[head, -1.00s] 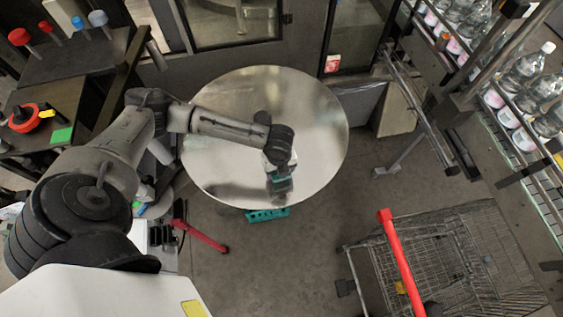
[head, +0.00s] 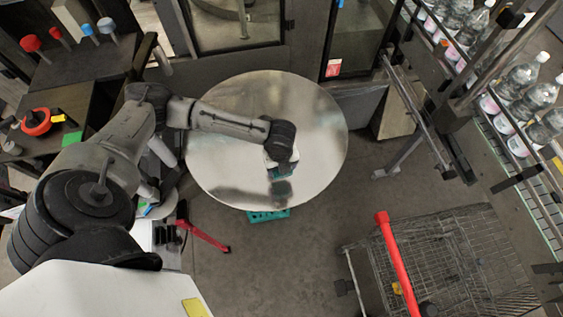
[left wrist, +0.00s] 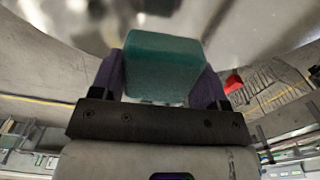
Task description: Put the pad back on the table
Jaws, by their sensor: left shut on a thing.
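The pad is a teal block (left wrist: 163,65) held between the purple fingers of my left gripper (left wrist: 162,85) in the left wrist view. The gripper is shut on it. The round shiny metal table (head: 230,110) stands in the middle of the head view. My left gripper (head: 281,172) hangs over the near part of the table top, with the pad mostly hidden under the wrist there. A dark reflection shows on the table just below it. The table surface also shows in the left wrist view (left wrist: 240,25). I cannot tell whether the pad touches the table. My right gripper is not in view.
A shopping cart with a red handle (head: 398,262) stands at lower right. A rack of bottles (head: 525,80) is at the right. A teal crate (head: 268,215) shows under the table's near edge. Most of the table top is clear.

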